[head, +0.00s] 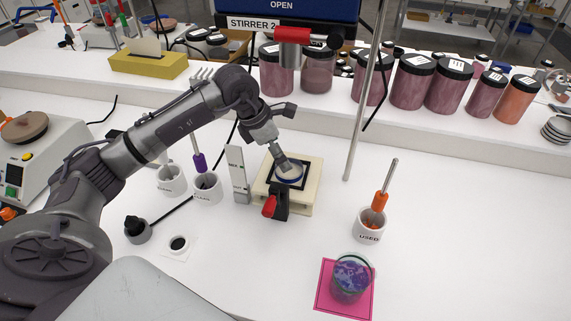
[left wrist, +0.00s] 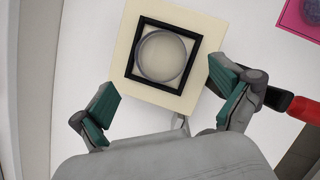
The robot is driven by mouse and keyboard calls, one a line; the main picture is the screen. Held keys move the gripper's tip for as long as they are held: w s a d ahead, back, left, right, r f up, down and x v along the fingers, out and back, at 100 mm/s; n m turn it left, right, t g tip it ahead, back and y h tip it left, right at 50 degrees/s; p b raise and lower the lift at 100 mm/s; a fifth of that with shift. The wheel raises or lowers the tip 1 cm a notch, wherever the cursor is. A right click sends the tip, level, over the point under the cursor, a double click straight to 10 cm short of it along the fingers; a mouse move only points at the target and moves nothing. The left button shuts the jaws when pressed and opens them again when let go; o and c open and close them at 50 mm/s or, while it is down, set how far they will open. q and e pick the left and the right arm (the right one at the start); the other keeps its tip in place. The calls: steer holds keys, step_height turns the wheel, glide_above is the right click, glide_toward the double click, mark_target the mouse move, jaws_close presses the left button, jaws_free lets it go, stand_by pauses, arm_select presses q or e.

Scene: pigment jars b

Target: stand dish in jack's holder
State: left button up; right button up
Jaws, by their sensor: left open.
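The jack (head: 311,191) has a cream top plate, which also fills the upper middle of the left wrist view (left wrist: 205,27). A black square frame, the holder (left wrist: 138,42), sits on the plate. A round, clear dish (left wrist: 161,56) lies flat within the frame, and its bluish rim shows in the head view (head: 291,181). Whether it is fully seated I cannot tell. My left gripper (head: 283,163) is over the jack. In the left wrist view its green-padded fingers (left wrist: 164,88) are apart, with nothing between them, and the dish lies beyond the tips. My right gripper is not in view.
The jack's red knob (head: 269,206) sticks out at front. A white upright gauge (head: 237,175) and labelled cups (head: 207,188) stand left. A "USED" cup (head: 369,227) and a jar on a pink mat (head: 326,297) stand right. A metal rod (head: 362,110) rises behind.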

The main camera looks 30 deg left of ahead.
arm_select(q)
steer(key=v, duration=0.6)
steer(key=shift+r+b, duration=0.2)
steer(key=shift+b, duration=0.25)
steer(key=shift+s+f, duration=0.1)
